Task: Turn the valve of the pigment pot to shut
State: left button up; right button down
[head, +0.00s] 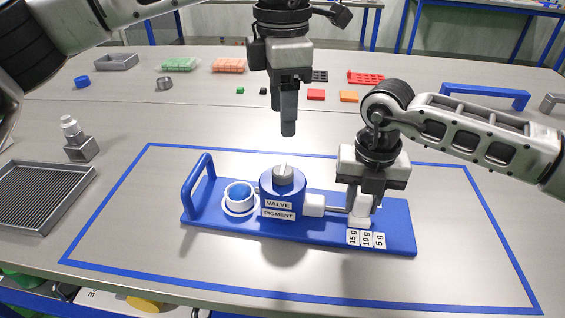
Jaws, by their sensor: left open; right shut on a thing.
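The blue pigment pot (283,196) with a "VALVE PIGMENT" label stands on a blue base board (232,228). A grey valve knob (283,173) sits on its top. A white cup with blue inside (239,196) stands left of the pot on the board. My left gripper (288,130) hangs above the knob, apart from it; it is open, with its fingers nearly in line from this view. My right gripper (362,212) points down and is shut on a white block (361,218) at the end of the rod right of the pot. The fingers partly hide the block.
Tags reading 15 g, 10 g and 5 g (366,239) lie at the board's front right. A blue handle (197,187) rises at its left end. A blue tape outline (130,188) surrounds the board. A dark ribbed tray (42,195) and small bottle (72,130) stand left.

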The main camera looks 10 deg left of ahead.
aim_at(282, 170)
pick_arm(q)
notch_tip(282, 170, down, 11)
jog(key=n, duration=1)
jog(key=shift+f+n, duration=0.2)
jog(key=shift+n, duration=0.1)
jog(key=c, duration=1)
